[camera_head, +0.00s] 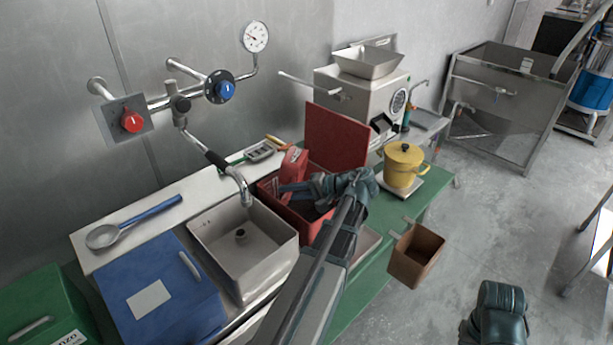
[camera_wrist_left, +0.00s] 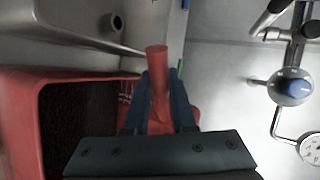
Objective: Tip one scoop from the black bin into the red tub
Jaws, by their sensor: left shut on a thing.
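My left gripper (camera_head: 286,188) reaches over an open red bin (camera_head: 312,229) with dark contents. In the left wrist view the gripper (camera_wrist_left: 158,92) is shut on an upright red handle (camera_wrist_left: 157,62), with more red below partly hidden by the fingers. In the head view a red scoop-like piece (camera_head: 293,162) with pale markings shows beside the fingers. The dark contents also show in the left wrist view (camera_wrist_left: 85,120). A red lid (camera_head: 337,138) stands open behind the bin. I see no bin that is clearly black.
A steel sink (camera_head: 243,247) with a tap lies left of the red bin, and a blue lid (camera_head: 160,290) further left. A yellow pot (camera_head: 404,165) stands on the right. A brown open box (camera_head: 417,256) is at the green table's right edge. A grinder (camera_head: 365,85) stands behind.

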